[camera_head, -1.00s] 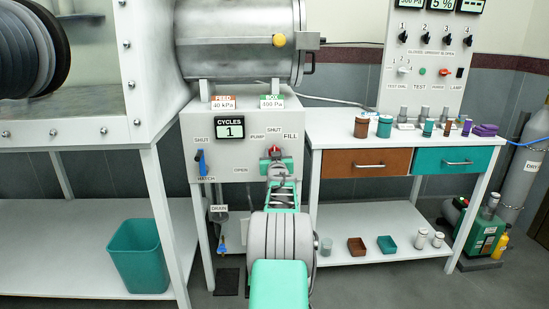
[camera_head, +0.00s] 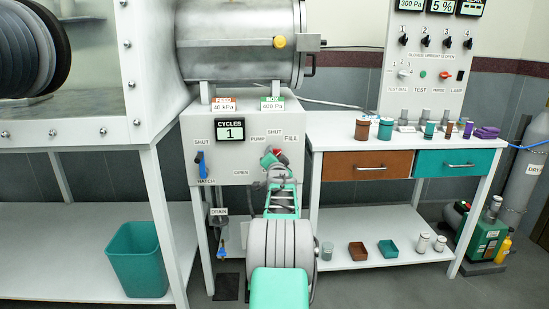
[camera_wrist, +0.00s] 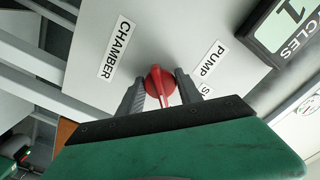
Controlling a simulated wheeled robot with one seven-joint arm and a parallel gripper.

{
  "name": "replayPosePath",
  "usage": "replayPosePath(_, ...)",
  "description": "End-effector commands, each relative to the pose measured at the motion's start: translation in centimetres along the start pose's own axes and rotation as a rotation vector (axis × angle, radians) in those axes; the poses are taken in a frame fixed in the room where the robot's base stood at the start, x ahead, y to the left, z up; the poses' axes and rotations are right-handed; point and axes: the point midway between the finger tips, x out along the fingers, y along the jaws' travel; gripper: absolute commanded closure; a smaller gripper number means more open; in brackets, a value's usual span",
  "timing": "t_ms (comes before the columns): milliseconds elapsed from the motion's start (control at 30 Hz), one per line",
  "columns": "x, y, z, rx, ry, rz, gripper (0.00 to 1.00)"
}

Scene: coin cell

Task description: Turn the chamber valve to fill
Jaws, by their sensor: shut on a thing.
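The red chamber valve knob (camera_wrist: 158,80) sits on the pale panel between my two fingers in the wrist view. My gripper (camera_wrist: 160,92) is shut on it, one finger on each side. In the head view my gripper (camera_head: 271,158) is tilted at the panel's right part, and a bit of the red knob (camera_head: 282,157) shows beside it. The FILL label (camera_head: 291,139) is up and right of the knob, with SHUT and PUMP above and left. The wrist view shows the CHAMBER (camera_wrist: 117,48) and PUMP (camera_wrist: 212,58) labels; the FILL label does not show there.
The blue hatch handle (camera_head: 201,165) is on the panel's left, below the cycles display (camera_head: 230,130) reading 1. A blue-handled drain valve (camera_head: 221,252) hangs lower. A white bench (camera_head: 340,137) with drawers and small jars stands at right.

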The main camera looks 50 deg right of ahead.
Motion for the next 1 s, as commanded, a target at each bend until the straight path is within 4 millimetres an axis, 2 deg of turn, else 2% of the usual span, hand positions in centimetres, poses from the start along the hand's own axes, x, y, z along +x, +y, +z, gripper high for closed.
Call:
replayPosePath(300,0.0,-0.04,-0.14,0.077,0.002,-0.001,0.99)
replayPosePath(700,0.0,-0.02,-0.15,0.083,0.003,0.0,0.99)
replayPosePath(733,0.0,-0.01,-0.15,0.083,0.003,0.0,0.57)
replayPosePath(1000,0.0,-0.07,-0.01,0.082,0.001,-0.001,0.37)
